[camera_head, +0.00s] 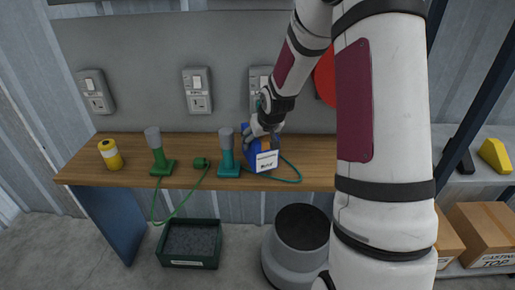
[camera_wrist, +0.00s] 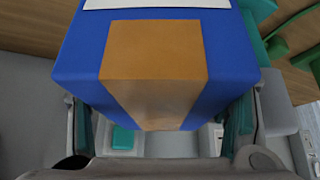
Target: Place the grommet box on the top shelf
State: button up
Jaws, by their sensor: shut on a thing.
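The grommet box is a blue box (camera_head: 253,151) with an orange-brown band and a white label, at the wooden bench's middle. My gripper (camera_head: 266,124) reaches down onto it from above and is shut on it. In the wrist view the blue box (camera_wrist: 230,45) fills the upper middle, with my gripper's fingers (camera_wrist: 160,130) on both sides of it. The box looks slightly tilted; whether it touches the bench cannot be told. A shelf rack (camera_head: 480,150) stands at the right, partly hidden by my arm; its top is out of view.
The bench (camera_head: 120,180) also holds a yellow roll (camera_head: 110,154), a green-based tool (camera_head: 158,155), a teal-based tool (camera_head: 228,157) close beside the box, and a green cable (camera_head: 184,200). A dark bin (camera_head: 190,245) and a drum (camera_head: 295,245) stand on the floor. Cartons (camera_head: 482,232) sit low on the rack.

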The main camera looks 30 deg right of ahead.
jog(key=shift+w+a, duration=0.2)
jog(key=shift+w, duration=0.25)
jog(key=shift+s+d+f+b, duration=0.15)
jog(key=shift+f+b, duration=0.2)
jog(key=shift+f, duration=1.4)
jog(key=shift+f, duration=0.1)
jog(key=o, duration=1.6)
